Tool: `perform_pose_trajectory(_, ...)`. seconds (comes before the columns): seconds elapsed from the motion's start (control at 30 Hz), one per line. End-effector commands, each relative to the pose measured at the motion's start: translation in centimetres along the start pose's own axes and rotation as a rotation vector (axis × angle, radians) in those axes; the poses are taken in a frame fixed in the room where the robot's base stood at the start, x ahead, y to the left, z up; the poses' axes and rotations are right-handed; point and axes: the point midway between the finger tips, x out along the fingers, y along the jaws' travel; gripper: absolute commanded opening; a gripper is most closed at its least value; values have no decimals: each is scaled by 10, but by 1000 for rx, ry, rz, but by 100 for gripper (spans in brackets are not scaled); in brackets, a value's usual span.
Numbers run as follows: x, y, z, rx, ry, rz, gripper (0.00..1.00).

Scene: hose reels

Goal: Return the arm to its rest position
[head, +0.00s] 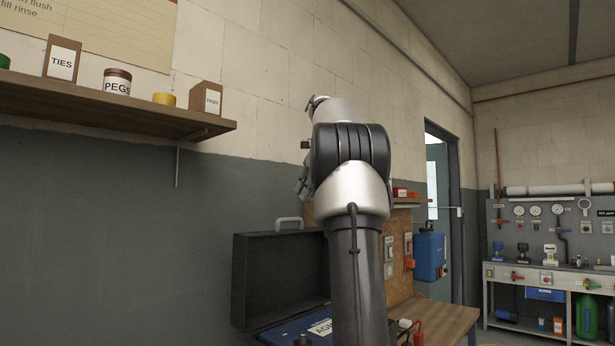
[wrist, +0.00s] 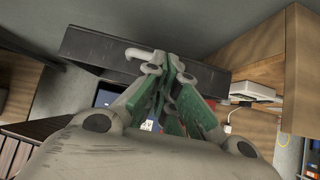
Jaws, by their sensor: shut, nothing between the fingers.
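My arm stands raised in the middle of the head view, in front of the wall. My gripper (head: 303,181) is mostly hidden behind the wrist there, with only its edge showing on the left side. In the wrist view my gripper (wrist: 172,72) shows its green-padded fingers brought together, shut with nothing between them. It is in the air, apart from the open case seen beyond it.
A shelf (head: 120,108) with several boxes and tubs juts from the left wall. A blue tank (head: 429,256) hangs near the doorway. A gauge bench (head: 545,284) stands far right.

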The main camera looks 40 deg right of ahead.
Motion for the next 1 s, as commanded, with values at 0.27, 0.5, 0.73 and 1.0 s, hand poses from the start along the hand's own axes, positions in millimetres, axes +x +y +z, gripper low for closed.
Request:
perform_pose_trajectory(0.27, -41, -1, 21, 0, -1, -1, 0)
perform_pose_trajectory(0.5, -50, 0, 25, 0, 0, -1, 0)
perform_pose_trajectory(0.73, -50, 0, 25, -47, 0, -1, 0)
perform_pose_trajectory(1.0, -21, -27, 15, -603, 23, -52, 0)
